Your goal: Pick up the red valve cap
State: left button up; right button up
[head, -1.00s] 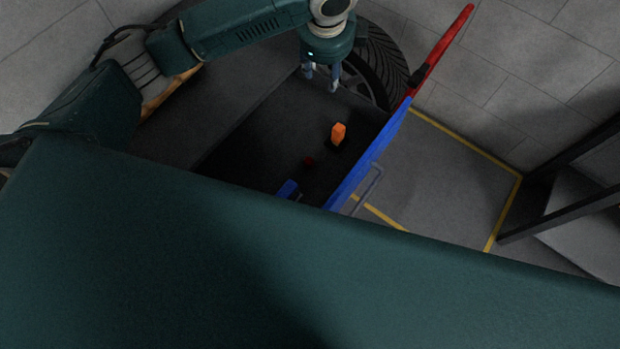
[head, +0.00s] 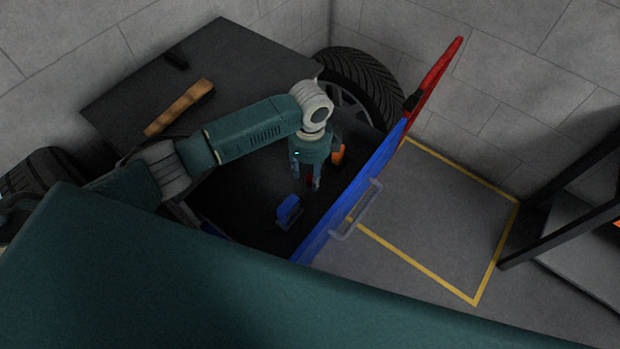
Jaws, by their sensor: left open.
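The small dark red valve cap (head: 309,182) lies on the black surface inside the drawer, partly hidden by my left gripper's fingers. My left gripper (head: 306,177) points down over it, with its two fingers apart and the cap showing between them in the picture. I cannot tell how high the fingertips are above the surface or whether they touch the cap. My right gripper is not in view.
An orange block (head: 338,153) stands just behind the gripper. A blue object (head: 288,211) lies nearer me. The blue drawer front (head: 345,197) with its handle borders the right side. A wooden-handled brush (head: 181,106) lies on the dark top, and a tyre (head: 362,80) stands behind.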

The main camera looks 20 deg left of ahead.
aim_at(310, 177)
pick_arm(q)
jog(key=f, duration=0.3)
jog(key=shift+w+a, duration=0.1)
jog(key=shift+w, duration=0.1)
jog(key=shift+c, duration=0.7)
jog(key=c, duration=0.8)
jog(key=shift+c, duration=0.5)
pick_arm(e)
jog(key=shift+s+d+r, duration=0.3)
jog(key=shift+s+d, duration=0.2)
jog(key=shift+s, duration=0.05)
